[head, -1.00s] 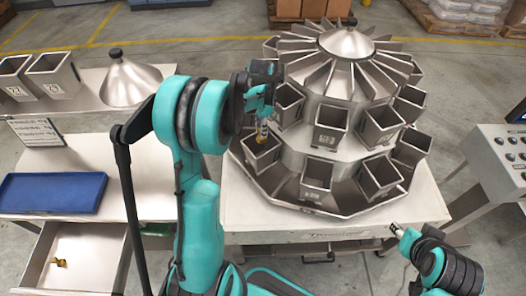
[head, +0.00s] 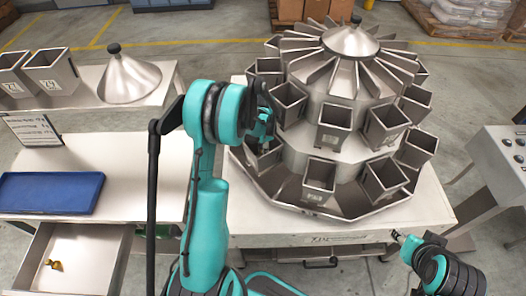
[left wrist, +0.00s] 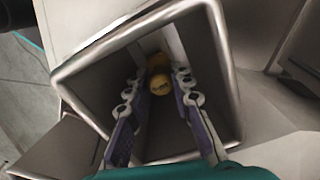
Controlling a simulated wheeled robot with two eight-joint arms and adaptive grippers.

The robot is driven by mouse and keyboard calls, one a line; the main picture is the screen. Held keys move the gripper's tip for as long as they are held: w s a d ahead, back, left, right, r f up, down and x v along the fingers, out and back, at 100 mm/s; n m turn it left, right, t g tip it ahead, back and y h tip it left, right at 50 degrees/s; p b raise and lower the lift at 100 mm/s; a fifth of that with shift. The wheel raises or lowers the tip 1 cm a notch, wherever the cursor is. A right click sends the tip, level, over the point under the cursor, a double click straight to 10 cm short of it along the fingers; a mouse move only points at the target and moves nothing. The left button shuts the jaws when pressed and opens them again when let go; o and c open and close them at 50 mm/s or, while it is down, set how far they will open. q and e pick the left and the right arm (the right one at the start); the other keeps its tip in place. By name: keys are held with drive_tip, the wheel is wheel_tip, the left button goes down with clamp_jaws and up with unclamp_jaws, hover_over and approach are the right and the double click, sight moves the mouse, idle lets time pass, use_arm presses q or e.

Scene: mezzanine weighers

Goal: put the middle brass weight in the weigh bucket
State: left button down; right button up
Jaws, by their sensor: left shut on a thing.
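My left gripper (head: 264,130) reaches down into a square steel weigh bucket (head: 268,161) at the left of the weigher's lower ring. In the left wrist view its two purple-grey fingers (left wrist: 158,80) point into the open bucket (left wrist: 75,85) and are shut on a brass weight (left wrist: 159,85). The weight is below the rim, between the fingertips near the far wall; I cannot tell whether it touches the bottom. Another small brass thing (head: 54,265) lies in the open drawer (head: 85,262). My right gripper (head: 397,236) is low at the right, too small to judge.
Neighbouring steel buckets (head: 320,177) ring the weigher close to my left gripper. A blue tray (head: 50,193) and a sign (head: 33,130) are on the left bench. A control panel (head: 500,150) stands at the far right.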

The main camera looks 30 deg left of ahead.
use_arm(q)
drive_tip(key=shift+f, duration=0.15)
drive_tip(key=c, duration=1.6)
unclamp_jaws()
